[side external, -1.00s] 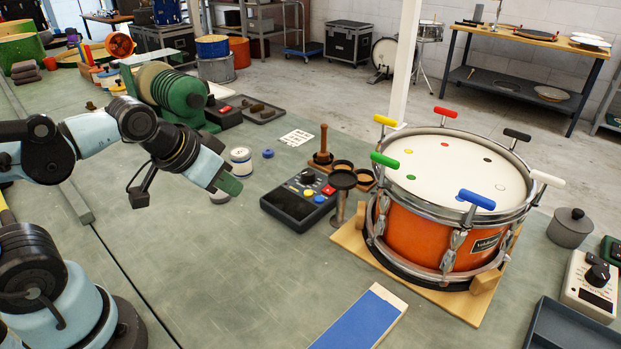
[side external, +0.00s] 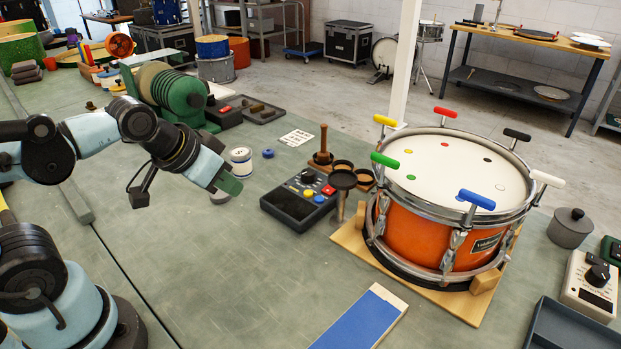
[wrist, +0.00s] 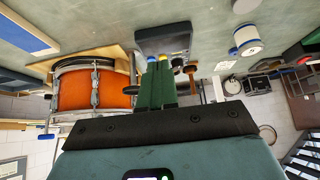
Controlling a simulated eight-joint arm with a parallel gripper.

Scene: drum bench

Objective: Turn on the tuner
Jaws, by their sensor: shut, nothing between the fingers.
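A black control box (side external: 297,207) with blue and yellow buttons and a red switch lies on the bench, left of the drum. A white device (side external: 589,287) with a black dial and a dark display stands at the right edge. No readable label shows which of the two is the tuner. My gripper (side external: 230,186) is shut and empty above the bench, left of the black box and apart from it. In the wrist view my green fingers (wrist: 157,86) lie together and hide part of the black box (wrist: 163,40). Whether either device is lit cannot be told.
An orange drum (side external: 420,232) with coloured-handled keys stands on a wooden base. A dark stand (side external: 341,183) and wooden cups are beside the box. A white can (side external: 241,161) stands behind my gripper. A blue pad (side external: 358,322) lies in front; the bench between is clear.

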